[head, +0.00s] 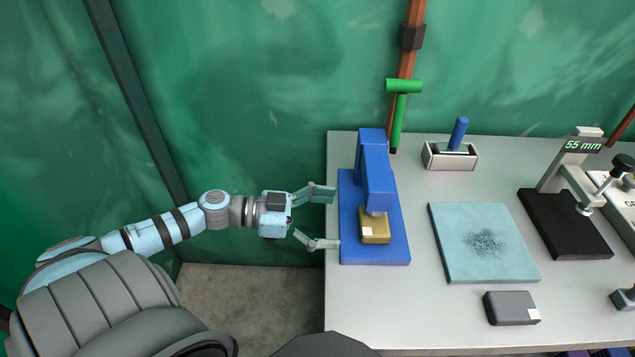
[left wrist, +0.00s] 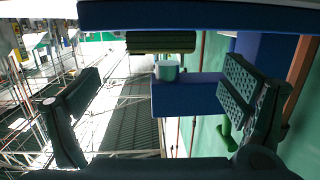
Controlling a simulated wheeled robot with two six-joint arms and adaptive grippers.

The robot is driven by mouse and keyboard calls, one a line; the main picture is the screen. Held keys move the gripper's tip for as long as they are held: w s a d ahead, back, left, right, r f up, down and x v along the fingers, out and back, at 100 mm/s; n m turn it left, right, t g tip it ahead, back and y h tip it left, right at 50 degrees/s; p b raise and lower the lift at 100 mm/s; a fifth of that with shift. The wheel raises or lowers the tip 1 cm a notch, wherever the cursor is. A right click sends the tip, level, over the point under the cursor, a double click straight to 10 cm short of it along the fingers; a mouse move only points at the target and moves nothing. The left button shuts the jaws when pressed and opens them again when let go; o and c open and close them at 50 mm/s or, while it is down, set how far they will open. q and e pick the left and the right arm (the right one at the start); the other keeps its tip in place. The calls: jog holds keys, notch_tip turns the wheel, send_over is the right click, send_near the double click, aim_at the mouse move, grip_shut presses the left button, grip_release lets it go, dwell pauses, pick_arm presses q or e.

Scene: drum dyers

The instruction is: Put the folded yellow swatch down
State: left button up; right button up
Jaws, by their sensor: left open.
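The folded yellow swatch (head: 375,228) lies on the base of the blue press (head: 349,253), under its overhanging head. My right gripper is not in view.
On the grey table (head: 420,330), a light blue mat (head: 455,250) and a dark grey block (head: 511,308) stand right of the press. A gauge reading 55 mm (head: 565,225) is farther right. A blue-handled tool in a holder (head: 450,157) and a green-headed tool (head: 400,105) are behind.

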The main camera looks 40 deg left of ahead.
pick_arm(q)
jog(key=s+a+f+n+g+y+p, duration=0.1)
jog(key=s+a+f+n+y, duration=0.3)
jog(key=f, duration=0.7)
jog(key=s+a+f+n+g+y, duration=0.25)
jog(key=s+a+f, duration=0.2)
jog(key=f, duration=0.65)
jog(key=s+a+f+n+g+y+p, duration=0.15)
jog(key=s+a+f+y, duration=0.35)
jog(key=f, duration=0.6)
jog(key=s+d+f+g, duration=0.1)
jog(key=s+d+f, duration=0.3)
jog(key=s, duration=0.2)
jog(key=s+d+f+n+g+y, duration=0.1)
jog(key=s+d+f+g, duration=0.1)
jog(key=s+d+f, duration=0.2)
jog(key=s+d+f+g+b, duration=0.1)
jog(key=s+d+f, duration=0.4)
jog(key=s, duration=0.5)
jog(key=shift+s+d, duration=0.2)
jog(key=shift+d, duration=0.15)
jog(key=shift+y, duration=0.25)
